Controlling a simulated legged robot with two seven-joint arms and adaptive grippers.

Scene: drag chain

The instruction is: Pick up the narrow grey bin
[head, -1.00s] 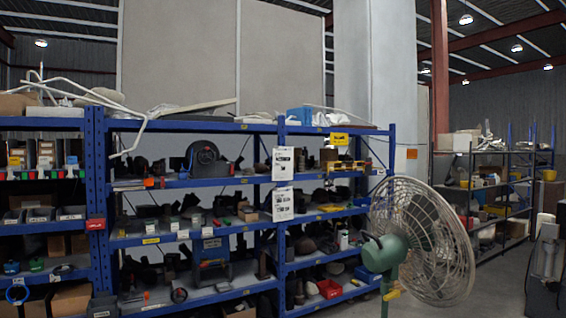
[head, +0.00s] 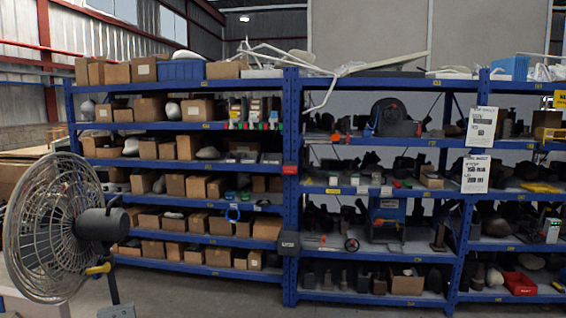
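Several small dark grey bins with pale labels stand side by side on a middle level of the left blue rack, near its right upright; one is this grey bin (head: 271,158). They look small and distant, so I cannot tell which one is the narrow bin. Taller dark bins (head: 254,110) with coloured tags stand on the level above. Neither of my grippers is in view, and nothing shows being held.
A blue rack (head: 291,215) spans the view, loaded with cardboard boxes (head: 152,107) on the left and dark parts on the right. A large fan (head: 58,228) stands at the left front. Bare floor (head: 200,296) lies before the rack.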

